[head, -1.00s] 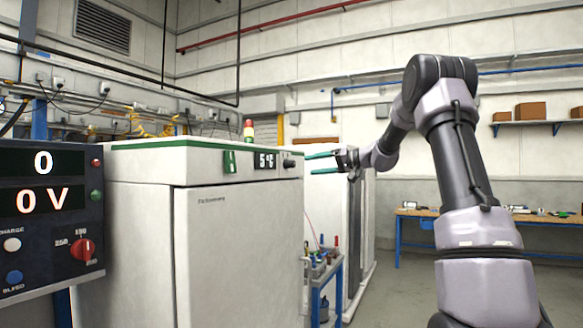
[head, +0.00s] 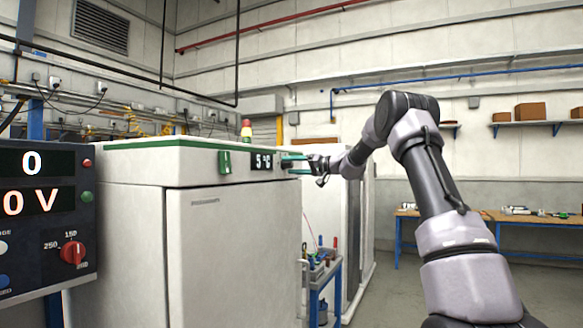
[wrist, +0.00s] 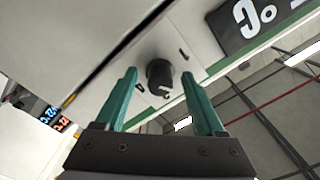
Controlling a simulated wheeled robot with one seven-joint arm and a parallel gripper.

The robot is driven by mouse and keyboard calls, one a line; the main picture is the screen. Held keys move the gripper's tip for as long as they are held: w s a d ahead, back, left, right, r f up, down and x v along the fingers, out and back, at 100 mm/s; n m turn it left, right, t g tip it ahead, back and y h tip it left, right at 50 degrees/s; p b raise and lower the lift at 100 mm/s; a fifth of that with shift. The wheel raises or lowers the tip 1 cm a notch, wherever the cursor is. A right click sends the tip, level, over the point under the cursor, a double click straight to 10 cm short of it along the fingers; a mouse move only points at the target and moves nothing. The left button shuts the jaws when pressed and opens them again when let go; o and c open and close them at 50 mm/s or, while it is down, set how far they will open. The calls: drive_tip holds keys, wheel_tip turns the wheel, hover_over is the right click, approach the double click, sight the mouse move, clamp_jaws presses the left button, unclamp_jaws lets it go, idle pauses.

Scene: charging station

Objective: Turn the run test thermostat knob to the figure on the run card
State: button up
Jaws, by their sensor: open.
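The thermostat knob (wrist: 160,74) is a small black dial on the white cabinet's front panel. In the wrist view it sits between and just beyond the two green fingertips of my gripper (wrist: 165,80). The fingers are open, one on each side of the knob, with a gap to it. In the head view my gripper (head: 296,165) is at the panel's right end and hides the knob. The display (head: 262,162) beside it reads 5 °C. It also shows in part in the wrist view (wrist: 262,18). I see no run card that I can read.
The white cabinet (head: 235,250) has a green switch (head: 224,161) left of the display. A dark panel (head: 45,225) with a red knob (head: 73,252) stands at the left. A blue trolley (head: 325,278) with tools is right of the cabinet. A workbench (head: 480,217) stands behind.

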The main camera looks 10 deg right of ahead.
drive_tip(key=shift+a, duration=0.1)
clamp_jaws()
drive_tip(key=shift+m, duration=0.4)
drive_tip(key=m, duration=0.4)
drive_tip(key=shift+r+m, duration=0.1)
drive_tip(key=shift+m, duration=0.3)
drive_tip(key=m, duration=1.2)
drive_tip(key=shift+r+m, duration=0.1)
drive_tip(key=shift+m, duration=0.3)
drive_tip(key=m, duration=0.5)
drive_tip(key=shift+w, duration=0.15)
drive_tip(key=shift+m, duration=0.4)
